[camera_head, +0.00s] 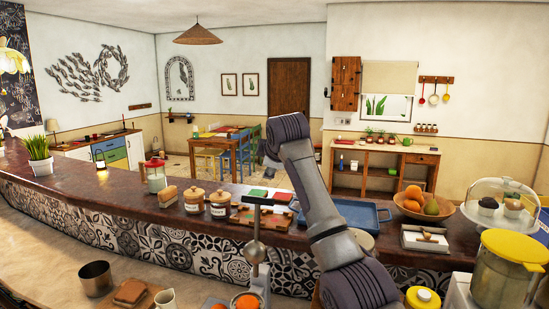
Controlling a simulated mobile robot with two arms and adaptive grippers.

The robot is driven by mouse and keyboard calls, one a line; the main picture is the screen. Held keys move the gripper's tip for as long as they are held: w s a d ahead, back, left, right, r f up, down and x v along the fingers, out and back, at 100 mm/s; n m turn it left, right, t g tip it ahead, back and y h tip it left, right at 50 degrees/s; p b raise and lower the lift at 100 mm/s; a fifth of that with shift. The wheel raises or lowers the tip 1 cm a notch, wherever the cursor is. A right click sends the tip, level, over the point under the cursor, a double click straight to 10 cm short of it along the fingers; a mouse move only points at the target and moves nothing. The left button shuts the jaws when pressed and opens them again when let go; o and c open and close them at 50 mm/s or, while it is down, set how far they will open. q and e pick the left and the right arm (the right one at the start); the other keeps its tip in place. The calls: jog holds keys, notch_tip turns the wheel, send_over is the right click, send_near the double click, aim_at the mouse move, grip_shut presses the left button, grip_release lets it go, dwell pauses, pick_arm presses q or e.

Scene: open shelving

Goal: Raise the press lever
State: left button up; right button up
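A metal citrus press (255,252) stands in front of the counter at the lower middle of the head view. Its upright post rises to a grey crosspiece (268,201) at the top, and a round metal head sits partway down. An orange piece (247,301) shows below the head. I cannot tell which part is the lever's handle or how it is angled. One dark grey arm of mine rises from the bottom, right of the press, and bends at the top. Its gripper is not visible. My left arm and gripper are not in view.
The dark counter top (110,194) carries jars, a blue tray (352,212), a fruit bowl (418,210) and a cake dome (500,204). A metal cup (95,279) and a white jug (166,299) stand at lower left. A yellow-lidded container (505,270) stands at right.

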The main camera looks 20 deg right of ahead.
jog(key=d+v, duration=0.1)
jog(key=v, duration=0.9)
jog(key=shift+s+a, duration=0.15)
jog(key=shift+a, duration=0.3)
